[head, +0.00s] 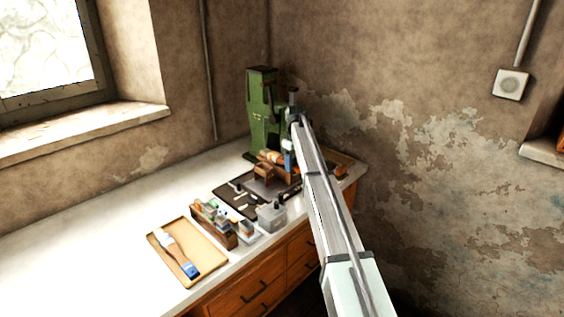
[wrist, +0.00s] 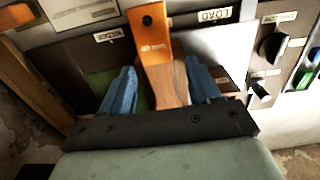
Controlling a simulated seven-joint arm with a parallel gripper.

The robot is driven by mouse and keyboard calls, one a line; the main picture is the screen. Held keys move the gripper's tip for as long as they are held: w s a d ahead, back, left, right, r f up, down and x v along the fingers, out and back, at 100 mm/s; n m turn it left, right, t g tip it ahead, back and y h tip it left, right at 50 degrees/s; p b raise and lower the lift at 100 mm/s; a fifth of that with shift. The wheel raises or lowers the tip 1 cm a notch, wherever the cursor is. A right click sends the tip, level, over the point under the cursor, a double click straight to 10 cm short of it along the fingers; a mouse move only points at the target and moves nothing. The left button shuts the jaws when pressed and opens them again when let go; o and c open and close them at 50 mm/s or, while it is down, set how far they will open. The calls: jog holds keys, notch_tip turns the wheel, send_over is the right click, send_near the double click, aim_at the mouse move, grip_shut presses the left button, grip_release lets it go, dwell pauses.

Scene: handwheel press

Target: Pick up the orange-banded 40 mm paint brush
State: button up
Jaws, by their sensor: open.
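The orange-banded paint brush (wrist: 157,70) lies between my fingers in the wrist view. Its orange end, with a dark hole, points away from me, and its brown wooden part runs back between the fingers. The rest of it is hidden behind my gripper's dark body. My gripper (wrist: 161,76) is open, with one blue finger on each side of the brush. The right finger looks very close to the wood; I cannot tell whether it touches. In the head view my gripper (head: 289,160) is at the foot of the green press, where the arm hides part of the scene.
The green press (head: 262,110) stands close by. A tray (head: 207,248) holds a blue-ended brush (head: 177,254). A box of small items (head: 215,222) and a grey block (head: 271,215) stand nearer the press. The bench's left part is clear. A black knob (wrist: 272,43) is right of my fingers.

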jog(key=shift+c, duration=0.4)
jog(key=c, duration=1.1)
grip_shut()
jog(key=shift+r, duration=0.1)
